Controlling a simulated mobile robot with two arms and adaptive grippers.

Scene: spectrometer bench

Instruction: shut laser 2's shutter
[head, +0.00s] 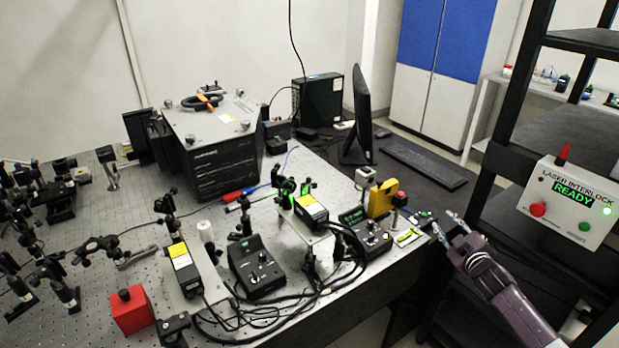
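Two black laser heads with yellow and white labels stand on the bench: one laser (183,267) at the front left, the other laser (311,210) on a raised plate near the middle. I cannot read which is laser 2, and no shutter can be made out clearly on either. A black control box (257,268) lies between them, and a second control box (368,236) is right of the raised laser. My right gripper (443,222) is by the bench's right edge, its fingertips apart and nothing seen between them. My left gripper is out of view.
Black cables (290,306) loop along the front edge. A yellow device (381,198) stands near my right gripper. A red box (132,310) is at the front left. A laser interlock panel (568,202) reading READY hangs on the right rack. A monitor (361,118) stands behind.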

